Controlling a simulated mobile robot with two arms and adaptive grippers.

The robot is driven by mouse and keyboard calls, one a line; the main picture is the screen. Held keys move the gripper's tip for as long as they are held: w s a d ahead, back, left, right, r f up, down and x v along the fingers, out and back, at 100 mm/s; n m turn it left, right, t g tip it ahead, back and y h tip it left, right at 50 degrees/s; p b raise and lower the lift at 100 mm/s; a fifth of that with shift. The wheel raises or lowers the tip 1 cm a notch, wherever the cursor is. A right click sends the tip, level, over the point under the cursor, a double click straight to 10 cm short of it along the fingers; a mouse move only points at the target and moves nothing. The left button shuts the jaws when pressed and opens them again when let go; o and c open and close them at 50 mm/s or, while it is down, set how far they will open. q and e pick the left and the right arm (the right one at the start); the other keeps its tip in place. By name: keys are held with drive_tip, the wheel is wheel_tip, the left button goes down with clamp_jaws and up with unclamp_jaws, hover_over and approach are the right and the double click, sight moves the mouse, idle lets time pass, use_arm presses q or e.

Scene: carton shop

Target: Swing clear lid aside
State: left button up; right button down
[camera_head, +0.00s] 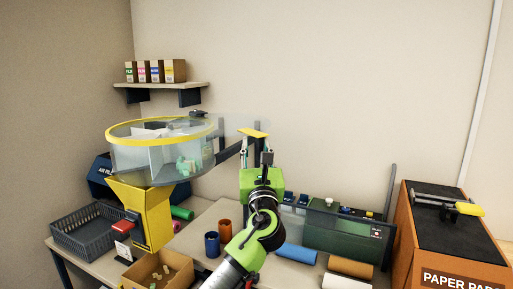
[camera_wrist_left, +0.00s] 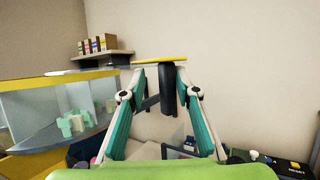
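The round clear bin (camera_head: 150,160) has a yellow rim and stands at the left. It also shows in the left wrist view (camera_wrist_left: 40,115), with pale green pieces inside. The clear lid (camera_head: 228,126) shows only as a faint sheet right of the rim; its outline is hard to see. Its yellow edge strip (camera_head: 253,133) lies just above my left gripper (camera_head: 257,155), and shows in the wrist view (camera_wrist_left: 160,61). My left gripper points up, fingers apart. A dark upright bar (camera_wrist_left: 167,95) stands between or just behind the fingertips; contact is unclear. My right gripper is out of view.
A yellow chute (camera_head: 152,220) stands below the bin. A grey basket (camera_head: 92,232), a carton (camera_head: 158,272) and blue and orange cups (camera_head: 212,245) are on the bench. A green machine (camera_head: 345,230) and an orange cabinet (camera_head: 450,235) stand right. A shelf (camera_head: 160,87) holds boxes.

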use_arm(q)
drive_tip(key=v, duration=1.2)
drive_tip(key=shift+f, duration=0.2)
